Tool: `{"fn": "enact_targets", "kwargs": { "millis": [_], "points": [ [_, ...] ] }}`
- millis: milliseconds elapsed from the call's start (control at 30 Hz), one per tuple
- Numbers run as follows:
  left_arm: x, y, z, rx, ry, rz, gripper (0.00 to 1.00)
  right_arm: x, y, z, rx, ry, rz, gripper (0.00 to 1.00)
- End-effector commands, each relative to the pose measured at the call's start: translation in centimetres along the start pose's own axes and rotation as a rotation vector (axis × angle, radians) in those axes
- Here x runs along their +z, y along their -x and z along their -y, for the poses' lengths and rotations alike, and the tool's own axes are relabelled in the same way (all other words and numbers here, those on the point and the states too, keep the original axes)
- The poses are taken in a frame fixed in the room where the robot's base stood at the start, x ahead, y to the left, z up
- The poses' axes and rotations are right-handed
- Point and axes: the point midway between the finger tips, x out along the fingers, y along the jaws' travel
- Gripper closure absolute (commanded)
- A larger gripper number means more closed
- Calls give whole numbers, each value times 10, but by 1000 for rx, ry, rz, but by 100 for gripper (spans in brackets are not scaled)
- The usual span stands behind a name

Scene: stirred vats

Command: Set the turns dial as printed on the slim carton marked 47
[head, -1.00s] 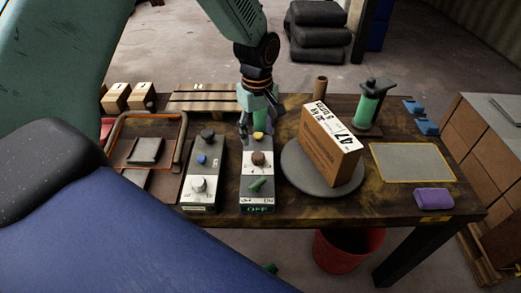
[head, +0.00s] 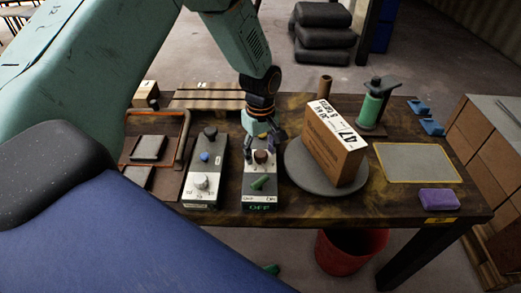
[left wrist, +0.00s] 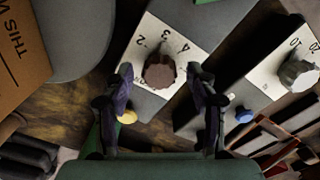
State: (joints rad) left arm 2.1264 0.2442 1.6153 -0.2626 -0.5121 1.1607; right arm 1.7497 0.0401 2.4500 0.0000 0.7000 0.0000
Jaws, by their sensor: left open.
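The slim carton marked 47 (head: 330,145) stands upright on a round grey turntable (head: 297,176). Its top label shows 47 and smaller lines too small to read surely. In the left wrist view the brown dial (left wrist: 160,72) sits on a white plate with numerals including 2 and 3. My left gripper (head: 262,146) is open over the dial, its fingers on either side; contact is unclear. My right gripper is out of view.
A second control box (head: 211,172) stands close left, with a white dial (head: 201,181), a blue button (head: 205,157) and a black knob (head: 210,133). A green spool stand (head: 371,108), blue pieces (head: 432,127) and a purple block (head: 438,199) are to the right.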

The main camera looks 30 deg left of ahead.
Motion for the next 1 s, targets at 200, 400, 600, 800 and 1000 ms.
{"fn": "enact_targets", "kwargs": {
  "millis": [200,400,600,800,1000],
  "points": [
    [0,0,0,0,0,0,54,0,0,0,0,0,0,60],
    [0,0,0,0,0,0,71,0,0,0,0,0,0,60],
    [0,0,0,0,-1,0,88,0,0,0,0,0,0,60],
    [0,0,0,-1,-3,0,97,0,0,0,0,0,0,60],
    [0,1,1,-2,-44,0,97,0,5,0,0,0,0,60]
  ]
}}
